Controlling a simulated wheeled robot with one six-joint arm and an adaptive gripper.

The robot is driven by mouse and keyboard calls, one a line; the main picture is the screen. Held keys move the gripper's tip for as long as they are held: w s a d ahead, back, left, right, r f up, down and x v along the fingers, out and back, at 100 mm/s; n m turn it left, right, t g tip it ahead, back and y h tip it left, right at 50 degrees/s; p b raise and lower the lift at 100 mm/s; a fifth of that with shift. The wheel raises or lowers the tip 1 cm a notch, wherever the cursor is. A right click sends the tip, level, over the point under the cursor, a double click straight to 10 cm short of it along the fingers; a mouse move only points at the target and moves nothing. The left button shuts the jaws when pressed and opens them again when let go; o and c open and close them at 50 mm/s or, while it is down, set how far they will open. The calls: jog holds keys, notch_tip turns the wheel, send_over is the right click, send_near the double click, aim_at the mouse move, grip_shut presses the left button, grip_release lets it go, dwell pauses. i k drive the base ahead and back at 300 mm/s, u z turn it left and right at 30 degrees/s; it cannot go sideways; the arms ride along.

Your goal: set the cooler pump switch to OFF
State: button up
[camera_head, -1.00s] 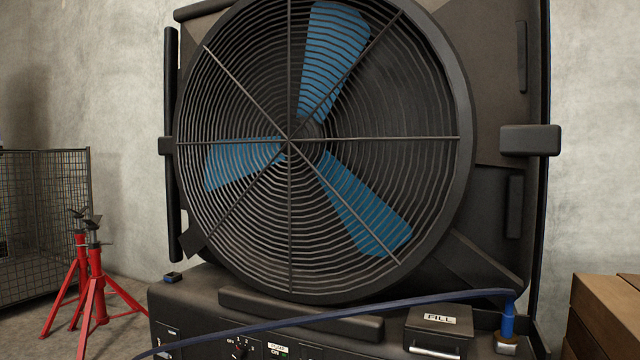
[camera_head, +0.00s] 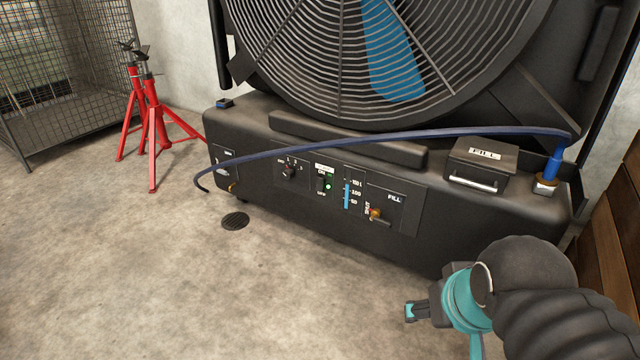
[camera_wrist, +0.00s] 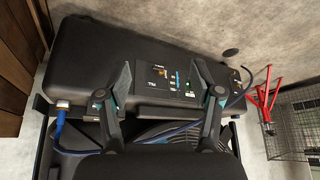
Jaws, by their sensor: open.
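The pump switch (camera_head: 320,184) is a small dark switch on the control panel low on the cooler's front, with ON above and OFF below. A green light (camera_head: 329,187) glows beside it. The lever's exact position is too small to tell. My gripper (camera_head: 411,312) is in front of the cooler, low and right of the switch, apart from it and empty. In the wrist view my gripper (camera_wrist: 160,94) is open, its two fingers wide apart. The control panel (camera_wrist: 168,79) shows between them, turned upside down; the right finger is close to the switch area in the picture.
A blue hose (camera_head: 300,147) arcs across the cooler's front above the panel. A rotary knob (camera_head: 289,171) sits left of the switch; a level gauge (camera_head: 347,195) and an orange-tipped valve (camera_head: 377,214) sit right. Red stands (camera_head: 150,120) are left. The floor in front is clear.

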aim_at(320, 181)
jog(key=z, duration=0.4)
jog(key=i, duration=1.25)
jog(key=u, duration=0.65)
